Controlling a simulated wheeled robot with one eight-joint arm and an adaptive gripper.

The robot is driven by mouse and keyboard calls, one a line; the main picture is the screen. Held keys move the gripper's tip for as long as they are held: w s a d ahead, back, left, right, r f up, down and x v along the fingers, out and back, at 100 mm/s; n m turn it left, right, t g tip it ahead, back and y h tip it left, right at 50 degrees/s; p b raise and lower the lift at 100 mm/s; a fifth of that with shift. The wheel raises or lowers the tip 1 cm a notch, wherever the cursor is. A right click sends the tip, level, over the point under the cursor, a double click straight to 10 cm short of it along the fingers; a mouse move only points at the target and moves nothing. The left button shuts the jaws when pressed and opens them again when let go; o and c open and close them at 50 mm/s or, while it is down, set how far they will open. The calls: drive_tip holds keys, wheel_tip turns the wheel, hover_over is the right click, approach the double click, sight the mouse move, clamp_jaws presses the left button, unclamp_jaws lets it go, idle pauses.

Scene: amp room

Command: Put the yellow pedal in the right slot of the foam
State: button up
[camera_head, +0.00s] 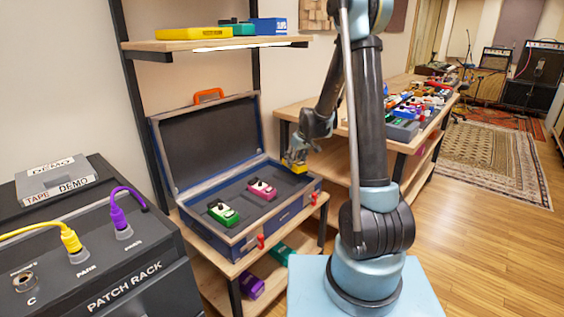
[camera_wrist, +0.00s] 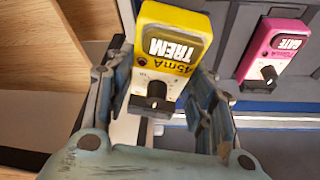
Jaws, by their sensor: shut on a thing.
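The yellow pedal (camera_wrist: 170,55), marked TREM, is held between the fingers of my gripper (camera_wrist: 160,105) in the wrist view. In the head view, my gripper (camera_head: 297,158) holds the yellow pedal (camera_head: 294,166) above the right end of the open blue case. The grey foam (camera_head: 232,203) lines the case. A green pedal (camera_head: 223,213) sits in the foam at left, and a pink pedal (camera_head: 262,189) sits near the middle. The pink pedal also shows in the wrist view (camera_wrist: 272,52). The right slot is mostly hidden by my gripper and the held pedal.
The case lid (camera_head: 208,140) stands open at the back. A shelf (camera_head: 215,43) with several boxed items hangs above. A purple pedal (camera_head: 251,286) lies on the lower shelf. A workbench (camera_head: 345,127) with many pedals stands behind my arm. A patch rack (camera_head: 95,260) is at left.

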drive_tip(key=s+a+n+y, duration=0.1)
drive_tip(key=s+a+n, duration=0.15)
drive_tip(key=a, duration=0.45)
drive_tip(key=shift+n+g, duration=0.35)
drive_tip(key=shift+g, duration=0.05)
drive_tip(key=shift+w+a+f, duration=0.1)
drive_tip(key=shift+w+f, duration=0.1)
drive_tip(key=shift+f, duration=1.35)
drive_tip(key=shift+w+a+f, duration=0.1)
drive_tip(key=shift+w+f, duration=0.05)
drive_tip(key=shift+f, duration=1.4)
drive_tip(key=shift+d+r, duration=0.1)
drive_tip(key=shift+d, duration=0.05)
drive_tip(key=shift+s+f, duration=0.1)
drive_tip(key=shift+f, duration=0.7)
drive_tip(key=shift+f, duration=0.1)
drive_tip(key=shift+d, duration=0.1)
drive_tip(key=shift+c, duration=0.7)
